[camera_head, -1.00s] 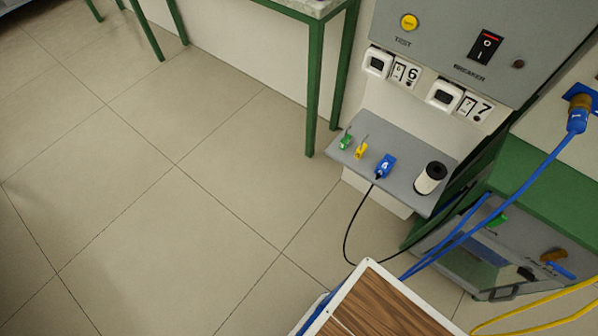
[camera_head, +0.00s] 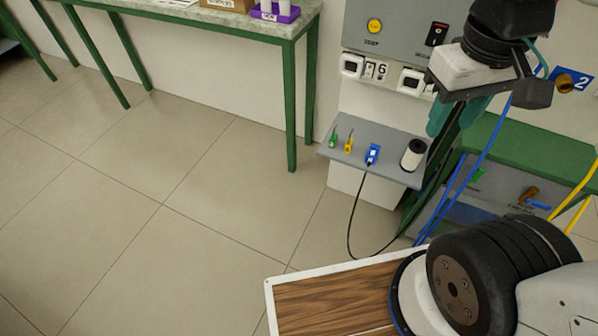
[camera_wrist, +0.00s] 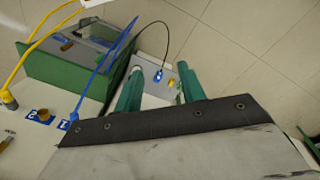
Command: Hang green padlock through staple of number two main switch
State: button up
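The green padlock (camera_head: 333,138) stands at the left end of a small grey shelf (camera_head: 395,172) under a grey switch panel. A yellow padlock (camera_head: 348,144) and a blue tagged item (camera_head: 372,154) stand beside it. A blue plate marked 2 (camera_head: 583,82) with a brass-coloured part shows at the right edge; it also shows in the wrist view (camera_wrist: 34,117). I cannot make out a staple. My gripper (camera_wrist: 160,67) has teal fingers spread apart over the shelf in the wrist view, with nothing between them. In the head view its fingers hang right of the shelf.
A white and black cylinder (camera_head: 413,155) stands at the shelf's right end. A green-legged table (camera_head: 291,110) is at the back. Blue cables (camera_head: 484,135), yellow cables (camera_head: 578,190) and a green bench (camera_head: 545,150) are at the right. The floor at left is clear.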

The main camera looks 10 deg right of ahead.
jog(key=w+d+f+n+g+h, duration=0.2)
jog(key=w+d+f+h, duration=0.15)
jog(key=w, duration=0.25)
jog(key=w+d+f+n+g+h, duration=0.2)
jog(key=w+n+h, duration=0.1)
jog(key=w+h, duration=0.3)
jog(key=w+a+f+n+t+h, duration=0.25)
jog(key=w+f+n+h, duration=0.35)
jog(key=w+f, duration=0.6)
jog(key=w+a+f+n+t, duration=0.3)
jog(key=w+f+n+t, duration=0.1)
jog(key=f, duration=0.3)
jog(key=w+a+f+n+t, duration=0.2)
jog(key=w+f+n+t, duration=0.2)
jog(key=f+n+t, duration=0.15)
jog(key=n+t+y, duration=0.6)
jog(key=n, duration=0.2)
send_near(331, 145)
jog(key=shift+x, duration=5.4)
